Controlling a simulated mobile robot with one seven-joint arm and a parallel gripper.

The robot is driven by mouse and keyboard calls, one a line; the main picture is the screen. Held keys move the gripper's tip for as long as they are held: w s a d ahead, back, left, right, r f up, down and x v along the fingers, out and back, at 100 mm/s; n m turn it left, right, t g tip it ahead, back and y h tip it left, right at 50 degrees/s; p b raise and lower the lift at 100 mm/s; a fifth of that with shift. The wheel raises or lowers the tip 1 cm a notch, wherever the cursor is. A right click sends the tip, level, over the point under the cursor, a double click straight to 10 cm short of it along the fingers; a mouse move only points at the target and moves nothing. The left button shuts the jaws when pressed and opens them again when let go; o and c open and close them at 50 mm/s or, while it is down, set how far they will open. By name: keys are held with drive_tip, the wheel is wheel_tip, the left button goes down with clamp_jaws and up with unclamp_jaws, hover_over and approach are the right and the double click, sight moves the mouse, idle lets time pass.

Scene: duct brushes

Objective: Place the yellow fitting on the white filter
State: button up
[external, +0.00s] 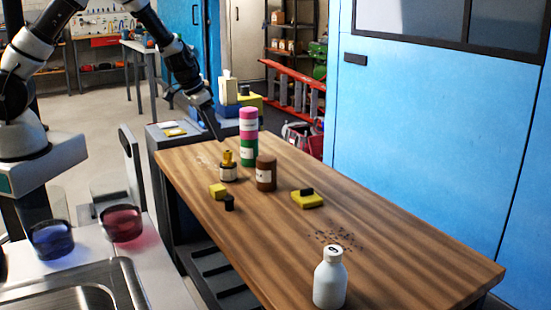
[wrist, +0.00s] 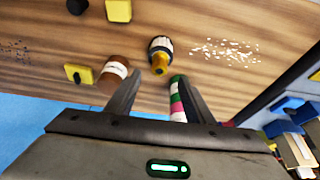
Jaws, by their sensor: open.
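The yellow fitting (external: 228,158) stands upright on top of the white filter (external: 228,174), a short white cylinder with dark bands on the wooden table. In the wrist view the fitting (wrist: 159,63) shows over the filter (wrist: 160,44), between and beyond my fingertips. It looks seated on the filter, but the exact contact is hard to make out. My gripper (external: 217,137) is above and just behind the fitting, apart from it.
Pink and green stacked cans (external: 249,135) and a brown jar (external: 266,173) stand close on the right. A yellow block (external: 217,190), a black cylinder (external: 229,203), a yellow-and-black piece (external: 308,200) and a white bottle (external: 330,279) are nearer the front.

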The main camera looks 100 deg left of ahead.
drive_tip(key=v, duration=0.2)
drive_tip(key=shift+s+d+r, duration=0.1)
drive_tip(key=shift+s+r, duration=0.05)
drive_tip(key=shift+r, duration=0.2)
drive_tip(key=w+d+r+m+t+h, duration=0.1)
drive_tip(key=w+d+r+m, duration=0.15)
drive_tip(key=d+r, duration=0.65)
drive_tip(key=w+d+r+m+t+h, duration=0.15)
drive_tip(key=w+d+r, duration=0.35)
drive_tip(key=d, duration=0.9)
drive_tip(key=s+d+r+m+h, duration=0.1)
drive_tip(key=s+d+r, duration=0.15)
drive_tip(key=d, duration=0.35)
drive_tip(key=s+d+r+m, duration=0.1)
drive_tip(key=s+d+r, duration=0.1)
drive_tip(key=d+r, duration=0.25)
drive_tip(key=s+d+r+m, duration=0.2)
drive_tip(key=s+d+m, duration=0.1)
drive_tip(key=s+d, duration=0.6)
drive_tip(key=s, duration=0.3)
drive_tip(key=shift+d, duration=0.4)
